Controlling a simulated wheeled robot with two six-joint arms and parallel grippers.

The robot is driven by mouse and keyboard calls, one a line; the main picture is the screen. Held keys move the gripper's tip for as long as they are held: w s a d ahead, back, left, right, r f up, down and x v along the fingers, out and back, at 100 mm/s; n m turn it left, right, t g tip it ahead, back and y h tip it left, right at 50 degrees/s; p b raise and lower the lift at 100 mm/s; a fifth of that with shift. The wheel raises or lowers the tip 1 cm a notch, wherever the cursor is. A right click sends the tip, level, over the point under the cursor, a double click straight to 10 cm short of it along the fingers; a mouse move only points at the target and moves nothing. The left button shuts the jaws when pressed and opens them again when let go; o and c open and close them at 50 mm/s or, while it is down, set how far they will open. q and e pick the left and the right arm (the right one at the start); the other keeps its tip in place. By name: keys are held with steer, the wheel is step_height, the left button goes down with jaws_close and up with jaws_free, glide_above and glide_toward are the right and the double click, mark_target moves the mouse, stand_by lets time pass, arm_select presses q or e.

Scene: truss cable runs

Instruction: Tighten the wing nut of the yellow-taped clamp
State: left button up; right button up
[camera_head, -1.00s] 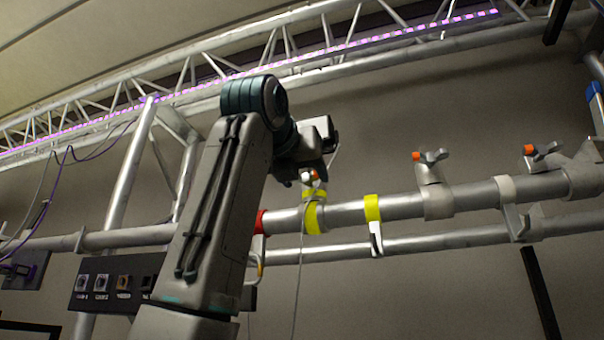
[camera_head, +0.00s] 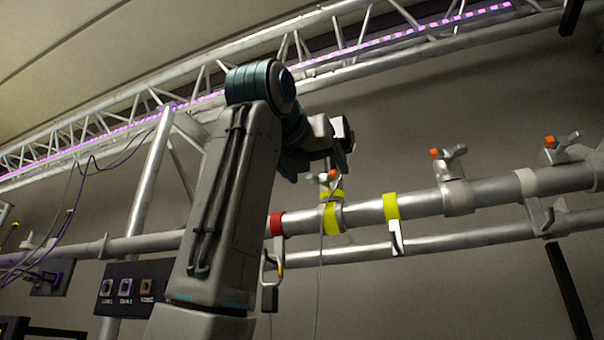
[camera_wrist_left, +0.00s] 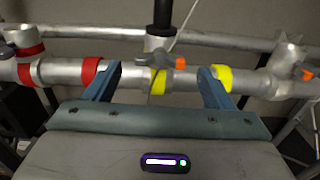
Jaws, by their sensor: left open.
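The yellow-taped clamp (camera_head: 333,216) sits around the upper pipe, with an orange-tipped wing nut (camera_head: 331,175) on its top. In the left wrist view the clamp (camera_wrist_left: 158,80) is between my finger tips, and its wing nut (camera_wrist_left: 175,64) points to the right, with an orange tip. My left gripper (camera_head: 335,160) is just above the wing nut in the head view. In the wrist view my left gripper (camera_wrist_left: 160,78) is open, one finger either side of the clamp, with nothing visibly held. Contact cannot be told. My right gripper is not in view.
A second yellow band (camera_head: 391,206) and a red band (camera_head: 276,224) flank the clamp on the pipe. Other orange-tipped clamps (camera_head: 456,185) stand further right. A thin cable (camera_head: 320,275) hangs by the clamp. A lower pipe (camera_head: 460,240) runs beneath. A socket panel (camera_head: 125,285) is lower left.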

arm_select(q)
steer(key=b+v, duration=0.1)
steer(key=v, duration=0.7)
steer(key=shift+b, duration=0.3)
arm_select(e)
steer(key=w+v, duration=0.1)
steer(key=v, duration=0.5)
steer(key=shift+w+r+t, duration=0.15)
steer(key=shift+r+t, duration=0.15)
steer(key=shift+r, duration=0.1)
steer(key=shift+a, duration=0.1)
